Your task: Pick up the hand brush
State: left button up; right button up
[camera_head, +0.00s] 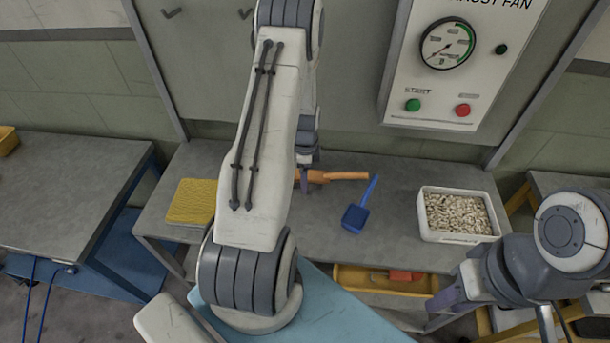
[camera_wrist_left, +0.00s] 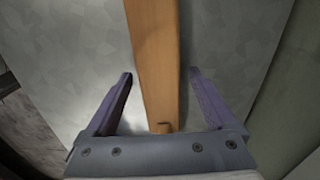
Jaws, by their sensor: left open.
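A long orange-brown wooden handle (camera_head: 345,176), which I take for the hand brush, lies at the back of the grey workbench, its left part hidden behind my left arm. No bristles show. In the left wrist view, the handle (camera_wrist_left: 155,60) runs between the two fingers of my left gripper (camera_wrist_left: 160,90), which is open with a gap on both sides. In the head view my left gripper (camera_head: 304,180) is over the handle, mostly hidden by my arm. My right gripper (camera_head: 447,297) is in front of the bench at the right, away from the handle; its finger gap is unclear.
A white bin of pale pieces (camera_head: 426,228) stands further right. A yellow pad (camera_head: 190,201) lies at left. A control panel (camera_head: 396,95) hangs behind. A yellow tray (camera_head: 345,281) sits below.

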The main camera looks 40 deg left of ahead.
pick_arm(q)
jog(key=shift+f, duration=0.6)
grip_shut()
jog(key=shift+r, duration=0.1)
jog(key=shift+r, duration=0.5)
notch_tip(320, 180, up, 2)
jog(key=shift+w+r+b, duration=0.1)
jog(key=shift+r+b, duration=0.15)
jog(key=shift+b, duration=0.5)
jog(key=d+r+b, duration=0.2)
jog(key=d+r, duration=0.5)
jog(key=d, duration=0.4)
jog(key=shift+w+d+r+b, duration=0.25)
jog(key=shift+w+d+b, duration=0.05)
jog(key=shift+w+b, duration=0.1)
